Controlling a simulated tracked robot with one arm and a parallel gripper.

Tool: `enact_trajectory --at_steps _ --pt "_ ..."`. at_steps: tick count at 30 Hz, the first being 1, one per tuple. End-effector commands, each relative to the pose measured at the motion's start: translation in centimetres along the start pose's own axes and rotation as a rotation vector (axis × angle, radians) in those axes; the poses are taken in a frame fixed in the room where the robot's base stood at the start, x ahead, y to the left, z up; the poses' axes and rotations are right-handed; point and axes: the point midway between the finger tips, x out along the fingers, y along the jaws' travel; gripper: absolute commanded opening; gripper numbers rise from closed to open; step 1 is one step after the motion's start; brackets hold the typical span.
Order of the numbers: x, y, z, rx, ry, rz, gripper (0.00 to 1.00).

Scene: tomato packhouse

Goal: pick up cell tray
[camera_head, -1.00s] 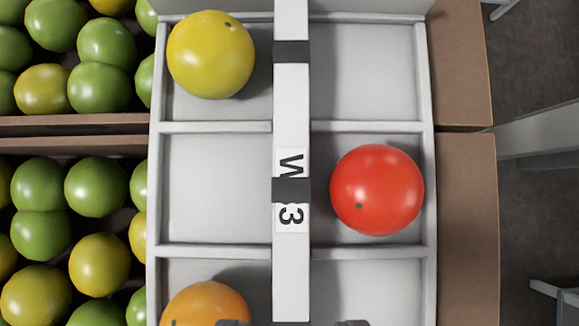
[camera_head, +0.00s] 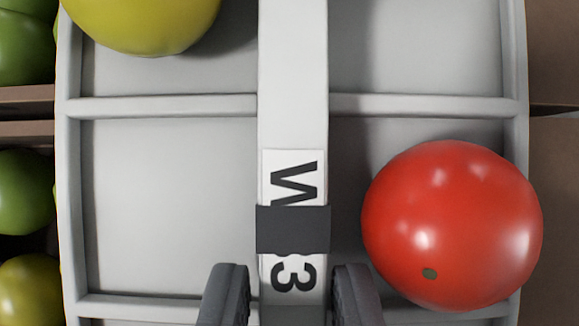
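The white cell tray (camera_head: 160,105) fills most of the view, with walled compartments in two columns. A white handle bar (camera_head: 293,80) runs down its middle, with a dark band (camera_head: 293,230) and a label reading W 3 (camera_head: 292,175). A red tomato (camera_head: 452,225) sits in the right middle cell. A yellow tomato (camera_head: 142,20) sits in the upper left cell, cut off by the frame. My gripper (camera_head: 290,295) is open, its dark fingers on either side of the bar at the lower edge, with visible gaps. Whether the fingers are level with the bar is unclear.
Green and yellowish tomatoes (camera_head: 25,190) lie in brown boxes along the left. A brown box surface (camera_head: 556,200) borders the tray's right side. The left middle cell and the upper right cell look empty where visible.

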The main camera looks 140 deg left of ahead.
Motion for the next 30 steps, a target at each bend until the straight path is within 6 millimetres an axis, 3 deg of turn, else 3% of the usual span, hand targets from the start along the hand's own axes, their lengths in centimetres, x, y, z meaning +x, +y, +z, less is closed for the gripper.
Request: enact_trajectory --at_steps 30 --pt "0.75 -0.07 0.17 -0.001 0.002 -0.001 0.24"
